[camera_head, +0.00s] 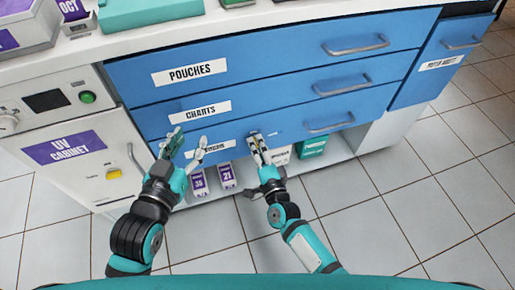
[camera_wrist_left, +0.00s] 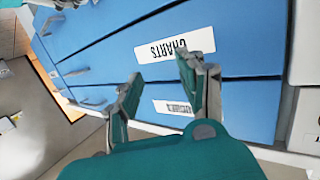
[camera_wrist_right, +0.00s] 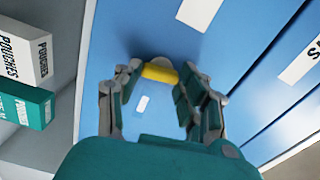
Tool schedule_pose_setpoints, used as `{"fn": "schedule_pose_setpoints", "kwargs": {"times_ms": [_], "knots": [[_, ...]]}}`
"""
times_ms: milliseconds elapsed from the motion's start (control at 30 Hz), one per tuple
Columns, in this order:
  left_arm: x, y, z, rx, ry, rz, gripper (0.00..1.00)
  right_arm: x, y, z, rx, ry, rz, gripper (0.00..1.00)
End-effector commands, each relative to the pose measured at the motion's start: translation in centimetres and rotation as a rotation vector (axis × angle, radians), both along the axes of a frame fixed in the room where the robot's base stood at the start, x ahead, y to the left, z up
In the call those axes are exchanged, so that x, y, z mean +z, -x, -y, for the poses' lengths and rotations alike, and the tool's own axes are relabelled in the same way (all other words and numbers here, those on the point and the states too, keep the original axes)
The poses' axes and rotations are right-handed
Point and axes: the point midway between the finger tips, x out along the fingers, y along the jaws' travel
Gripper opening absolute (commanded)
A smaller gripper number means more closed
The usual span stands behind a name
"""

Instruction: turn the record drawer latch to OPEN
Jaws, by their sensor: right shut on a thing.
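The record drawer (camera_head: 290,131) is the bottom blue drawer; its label (camera_head: 213,146) is partly hidden behind my left gripper in the head view. The latch (camera_wrist_right: 160,73) shows in the right wrist view as a yellow bar on a pale round base on the blue front. My right gripper (camera_head: 258,145) is shut on the latch, with the yellow bar between its fingertips. The latch is mostly hidden by the fingers in the head view. My left gripper (camera_head: 187,147) is open and empty in front of the lower drawers, also seen in the left wrist view (camera_wrist_left: 163,80).
The POUCHES drawer (camera_head: 240,66) and CHARTS drawer (camera_head: 260,98) are above, shut, with grey bar handles. Boxes, including a teal box (camera_head: 312,147), stand on the open shelf below. The UV cabinet (camera_head: 75,170) is at left. Tiled floor in front is clear.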

Motion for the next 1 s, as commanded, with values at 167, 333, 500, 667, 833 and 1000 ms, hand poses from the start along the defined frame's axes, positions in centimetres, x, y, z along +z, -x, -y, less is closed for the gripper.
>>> {"fn": "schedule_pose_setpoints", "kwargs": {"times_ms": [167, 333, 500, 667, 833, 1000], "knots": [[1.1, -0.3, 0.3, -0.004, 0.017, 0.067, 0.4, -0.1, 0.0, 0.1, -0.001, -0.08, -0.026, 0.08], [1.8, -0.4, 0.4, -0.007, 0.027, 0.103, 0.4, -0.1, 0.0, 0.1, -0.001, -0.124, -0.04, 0.08], [2.1, -0.4, 0.5, -0.007, 0.03, 0.119, 0.4, -0.1, 0.0, 0.1, -0.001, -0.141, -0.047, 0.08], [2.2, -0.4, 0.5, -0.008, 0.031, 0.122, 0.4, -0.1, 0.0, 0.1, -0.001, -0.144, -0.048, 0.08], [2.2, -0.4, 0.5, -0.008, 0.031, 0.122, 0.4, -0.1, 0.0, 0.1, -0.001, -0.144, -0.048, 0.08], [2.2, -0.4, 0.5, -0.008, 0.031, 0.122, 0.4, -0.1, 0.0, 0.1, -0.001, -0.144, -0.048, 0.57]]}}
